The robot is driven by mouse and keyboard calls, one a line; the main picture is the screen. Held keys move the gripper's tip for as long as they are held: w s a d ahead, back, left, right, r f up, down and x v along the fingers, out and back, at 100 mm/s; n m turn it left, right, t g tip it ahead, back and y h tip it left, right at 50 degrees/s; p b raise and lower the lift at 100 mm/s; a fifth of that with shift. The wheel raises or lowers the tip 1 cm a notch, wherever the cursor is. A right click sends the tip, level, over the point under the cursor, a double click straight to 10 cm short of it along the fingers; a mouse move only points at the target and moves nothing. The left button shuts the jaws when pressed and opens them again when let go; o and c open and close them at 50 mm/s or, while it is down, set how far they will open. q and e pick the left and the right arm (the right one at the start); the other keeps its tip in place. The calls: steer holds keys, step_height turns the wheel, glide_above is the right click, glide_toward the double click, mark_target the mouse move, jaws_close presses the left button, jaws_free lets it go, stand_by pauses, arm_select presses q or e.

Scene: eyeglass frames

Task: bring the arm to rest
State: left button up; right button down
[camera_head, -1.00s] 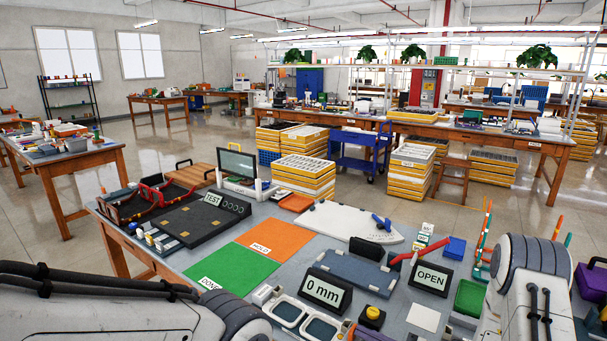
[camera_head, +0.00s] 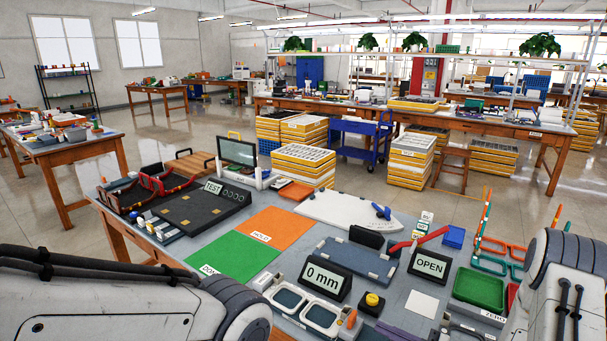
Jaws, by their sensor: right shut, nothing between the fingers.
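My right arm comes in at the lower right, and its gripper (camera_head: 461,328) shows only in part at the bottom edge, shut and empty, low in front of the green tray. My left arm fills the lower left corner; its gripper is out of view. Eyeglass frames (camera_head: 160,181), dark and red, stand in a rack at the left of the workbench. Orange and green eyeglass frames (camera_head: 491,262) are at the right end.
The bench holds an orange mat (camera_head: 275,227), a green mat (camera_head: 236,256), a "0 mm" display (camera_head: 323,276), an "OPEN" display (camera_head: 430,264), a black button box (camera_head: 372,302) and a green tray (camera_head: 479,288). White lens trays (camera_head: 321,317) stand at the front.

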steer(key=s+a+r+n+g+h+p, duration=0.1)
steer(key=s+a+r+n+g, duration=0.45)
steer(key=a+g, duration=0.2)
steer(key=s+a+r+n+g+h+p, duration=0.1)
steer(key=s+a+r+n+g+p, duration=0.1)
steer(key=s+a+r+n+g, duration=0.35)
steer(key=s+r+n+t+h+p, duration=0.3)
steer(key=s+r+n+h, duration=0.4)
steer(key=s+n+h, duration=0.5)
steer(key=s+a+n, duration=0.1)
steer(key=n, duration=0.2)
steer(key=shift+r+p, duration=0.15)
steer(key=shift+p, duration=0.25)
steer(key=shift+d, duration=0.1)
